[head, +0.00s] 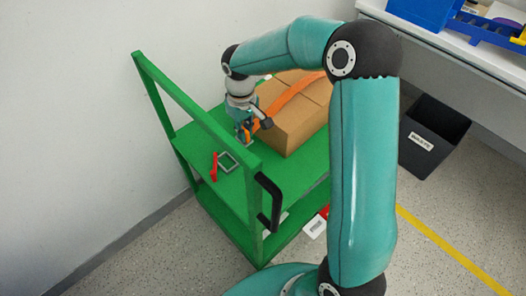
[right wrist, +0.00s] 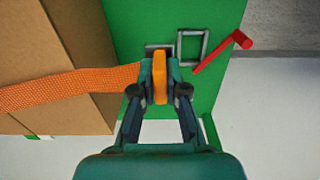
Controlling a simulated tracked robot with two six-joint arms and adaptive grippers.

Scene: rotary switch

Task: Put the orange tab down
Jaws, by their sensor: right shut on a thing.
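My right gripper (head: 244,138) is low over the green cart's top, beside the cardboard box. In the right wrist view, its fingers (right wrist: 160,78) are shut on the upright orange tab (right wrist: 160,84). The orange strap (right wrist: 80,85) runs across the box and reaches the gripper from the left; whether it joins the tab is hidden by the fingers. In the head view the tab is small and partly covered by the gripper. A grey piece (right wrist: 156,48) shows just beyond the fingertips. My left gripper is not in view.
The cardboard box (head: 290,126) stands on the green cart (head: 190,138). A grey square frame (head: 229,161) and a red bar (head: 214,168) are near the cart's left end. A black handle (head: 269,201) is on its front post. A dark bin (head: 432,130) stands at right.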

